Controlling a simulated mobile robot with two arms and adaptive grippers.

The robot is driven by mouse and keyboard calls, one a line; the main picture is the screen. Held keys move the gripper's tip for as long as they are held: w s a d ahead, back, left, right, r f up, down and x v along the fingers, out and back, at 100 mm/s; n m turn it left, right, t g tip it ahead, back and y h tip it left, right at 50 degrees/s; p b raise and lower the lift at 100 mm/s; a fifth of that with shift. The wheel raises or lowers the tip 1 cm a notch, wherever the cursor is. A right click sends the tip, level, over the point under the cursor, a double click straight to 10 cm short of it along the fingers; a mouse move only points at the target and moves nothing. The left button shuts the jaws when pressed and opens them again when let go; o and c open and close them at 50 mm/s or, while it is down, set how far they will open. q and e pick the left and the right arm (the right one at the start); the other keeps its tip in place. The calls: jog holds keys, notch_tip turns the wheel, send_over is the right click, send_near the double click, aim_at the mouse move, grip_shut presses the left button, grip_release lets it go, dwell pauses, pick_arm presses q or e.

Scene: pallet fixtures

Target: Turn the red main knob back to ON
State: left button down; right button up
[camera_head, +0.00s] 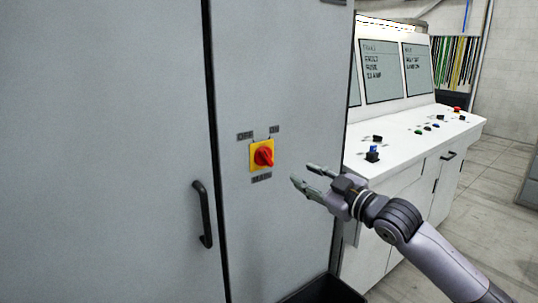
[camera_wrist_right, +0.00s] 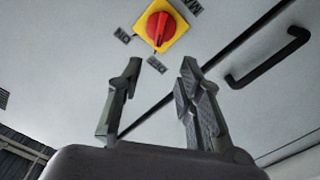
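The red main knob (camera_head: 264,156) sits on a yellow square plate (camera_head: 252,147) on the grey cabinet front. An OFF label is at the plate's upper left, an ON label at its upper right, and a MAIN label below. I cannot tell for sure which label the knob points to. My right gripper (camera_head: 305,174) is open and empty, a little right of the knob and apart from it. In the right wrist view the knob (camera_wrist_right: 160,27) shows beyond the gap between the open fingers (camera_wrist_right: 160,72). My left gripper is not in view.
A black door handle (camera_head: 201,214) stands out left of the knob, across the door gap; it also shows in the wrist view (camera_wrist_right: 272,58). A white control console (camera_head: 410,140) with screens and buttons stands to the right. A dark open bin-like shape (camera_head: 325,290) is low in front.

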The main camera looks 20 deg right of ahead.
aim_at(268, 156)
jog(key=p+x, duration=0.3)
jog(key=x, duration=1)
jog(key=shift+w+a+p, duration=0.1)
jog(key=shift+w+p, duration=0.2)
jog(key=shift+p, duration=0.05)
jog(key=shift+w+a+f, duration=0.1)
jog(key=shift+w+a, duration=0.1)
jog(key=shift+w, duration=0.45)
grip_shut()
